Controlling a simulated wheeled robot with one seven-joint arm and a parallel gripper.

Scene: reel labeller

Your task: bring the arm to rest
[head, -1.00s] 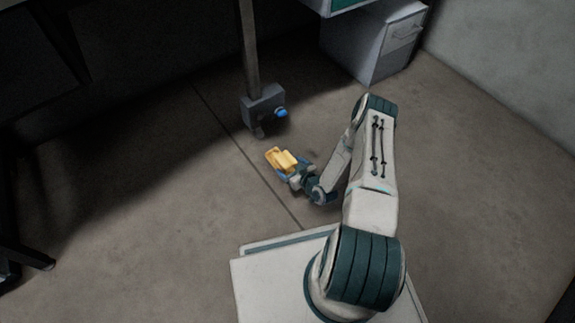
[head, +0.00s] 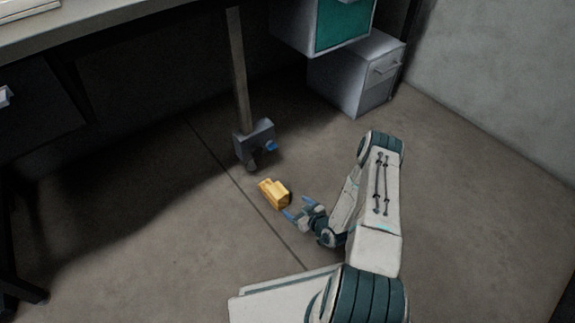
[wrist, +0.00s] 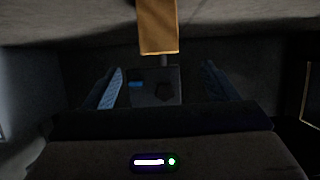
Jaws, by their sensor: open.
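My gripper (head: 298,209) is low over the floor, its two blue fingers apart and empty. The wrist view also shows the fingers spread (wrist: 163,88), with nothing between them close up. A yellow block-like object (head: 275,193) lies on the floor just beyond the fingertips, apart from them. It also shows at the top of the wrist view (wrist: 158,28). My arm is bent, reaching forward and down from my base.
A desk (head: 110,27) spans the upper left. Its post (head: 240,75) ends in a grey foot (head: 252,143) with a blue knob beyond the yellow object. A grey drawer cabinet (head: 345,85) stands at the back right. Floor to the right is clear.

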